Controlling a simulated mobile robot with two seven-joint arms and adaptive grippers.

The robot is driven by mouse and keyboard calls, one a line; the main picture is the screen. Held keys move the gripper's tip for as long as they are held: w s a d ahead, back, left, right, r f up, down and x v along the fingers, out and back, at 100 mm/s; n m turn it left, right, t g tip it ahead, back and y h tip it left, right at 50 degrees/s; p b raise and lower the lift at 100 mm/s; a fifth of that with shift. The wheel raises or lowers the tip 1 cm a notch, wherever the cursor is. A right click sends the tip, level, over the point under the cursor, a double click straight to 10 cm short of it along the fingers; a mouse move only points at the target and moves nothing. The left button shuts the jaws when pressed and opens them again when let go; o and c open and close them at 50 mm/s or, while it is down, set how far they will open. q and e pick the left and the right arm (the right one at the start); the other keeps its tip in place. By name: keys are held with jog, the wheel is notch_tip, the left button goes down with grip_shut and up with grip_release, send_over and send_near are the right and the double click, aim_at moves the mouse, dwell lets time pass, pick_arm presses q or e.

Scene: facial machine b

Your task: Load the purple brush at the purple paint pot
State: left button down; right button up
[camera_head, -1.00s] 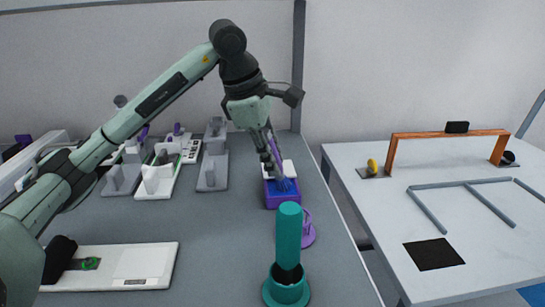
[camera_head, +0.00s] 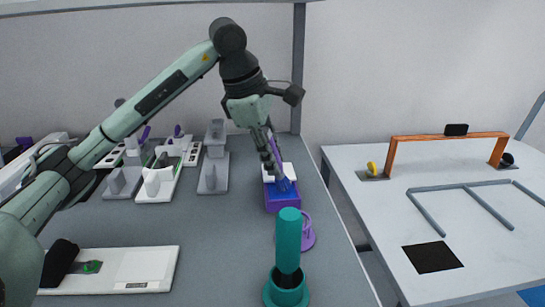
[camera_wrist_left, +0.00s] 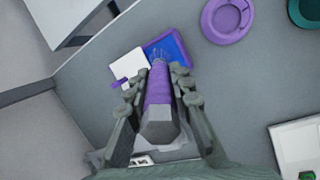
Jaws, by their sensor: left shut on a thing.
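My left gripper (camera_head: 271,152) is shut on the purple brush (camera_head: 278,160), which it holds tilted with the bristle end down. The brush also shows in the left wrist view (camera_wrist_left: 158,88), between the fingers. The purple paint pot (camera_head: 282,205) is a low purple box with blue inside, at the right edge of the grey table. Its blue inside shows in the left wrist view (camera_wrist_left: 173,50). The brush tip is at the pot's blue area; I cannot tell whether it touches. A white lid-like panel (camera_wrist_left: 128,67) lies beside the pot. My right gripper is not in view.
A purple round holder (camera_head: 307,237) and a teal cylinder in a teal base (camera_head: 288,240) stand nearer on the grey table (camera_head: 225,225). Grey and white stands (camera_head: 213,175) are at the left back. A white device (camera_head: 135,268) lies in front. A white table (camera_head: 380,215) stands right.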

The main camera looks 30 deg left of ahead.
pick_arm(q)
jog(key=shift+r+p, duration=2)
jog(key=shift+r, duration=1)
jog(key=shift+f, duration=0.1)
